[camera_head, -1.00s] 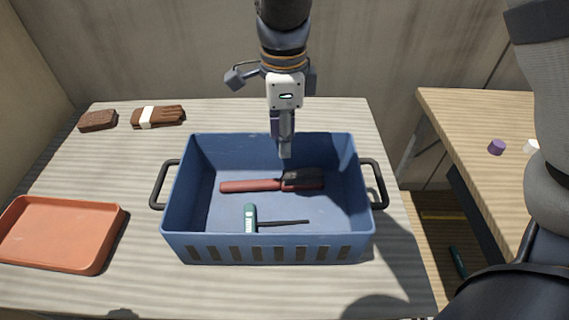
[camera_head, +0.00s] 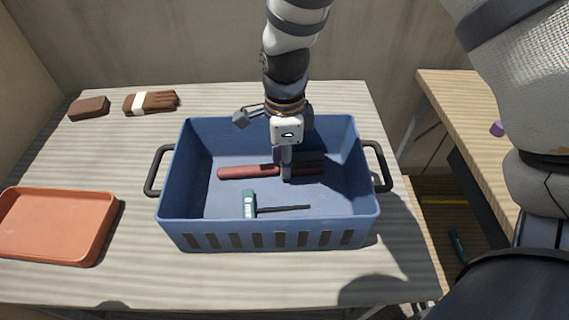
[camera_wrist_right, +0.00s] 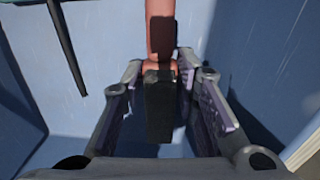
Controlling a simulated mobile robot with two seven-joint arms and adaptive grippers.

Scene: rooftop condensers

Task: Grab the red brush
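The red brush (camera_head: 240,172) lies on the floor of the blue crate (camera_head: 270,225), its red handle pointing left and its dark part to the right. My right gripper (camera_head: 284,172) reaches down into the crate over the brush, hiding part of it. In the right wrist view, the red handle (camera_wrist_right: 160,35) and dark part run between the fingers of my right gripper (camera_wrist_right: 160,72). The fingers are apart, with a gap visible beside the dark part; no firm hold shows. My left gripper is not in view.
The crate walls surround the gripper closely. A second table (camera_head: 480,120) stands at right.

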